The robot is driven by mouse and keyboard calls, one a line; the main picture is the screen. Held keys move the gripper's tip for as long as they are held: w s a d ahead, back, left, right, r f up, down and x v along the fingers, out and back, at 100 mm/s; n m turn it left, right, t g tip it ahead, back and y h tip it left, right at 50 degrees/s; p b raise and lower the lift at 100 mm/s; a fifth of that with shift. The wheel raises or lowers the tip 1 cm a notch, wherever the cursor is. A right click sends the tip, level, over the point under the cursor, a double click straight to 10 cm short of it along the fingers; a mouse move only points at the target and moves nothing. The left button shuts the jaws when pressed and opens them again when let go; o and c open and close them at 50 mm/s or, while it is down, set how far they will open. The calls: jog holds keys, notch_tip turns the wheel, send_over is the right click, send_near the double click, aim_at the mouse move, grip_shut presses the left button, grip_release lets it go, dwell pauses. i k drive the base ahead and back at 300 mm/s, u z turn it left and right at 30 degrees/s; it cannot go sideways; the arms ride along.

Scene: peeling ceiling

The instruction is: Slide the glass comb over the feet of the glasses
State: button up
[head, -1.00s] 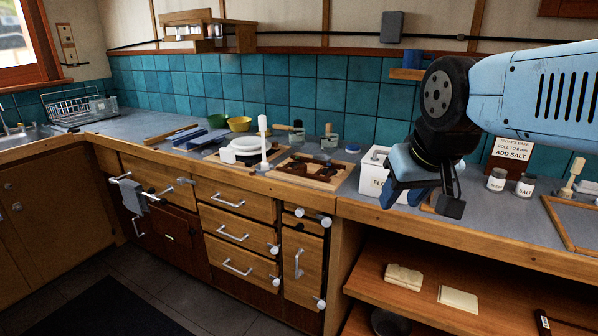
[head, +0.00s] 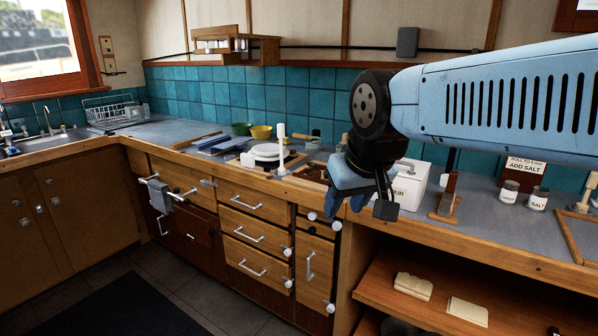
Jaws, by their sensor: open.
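I cannot make out the glass comb or the glasses for certain. A small wooden rack (head: 235,46) on the back wall has pale shapes under its top, too small to tell apart. My gripper (head: 359,203) hangs at the right of the middle in the head view, fingers pointing down. It is open, and I see nothing between its fingers. It shows in front of the counter edge, left of the white flour box (head: 408,186), and far from the rack. My gripper and wrist hide part of the counter and part of the box.
The counter holds white plates (head: 265,152), a white upright post (head: 282,148), a green bowl (head: 241,129), a yellow bowl (head: 261,132), a wooden stand (head: 447,203) and jars (head: 538,199). Drawer handles jut from the front. The dark floor mat (head: 95,300) is clear.

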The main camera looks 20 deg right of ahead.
aim_at(316, 174)
jog(key=u, duration=0.1)
jog(key=i, duration=1)
jog(key=z, duration=0.1)
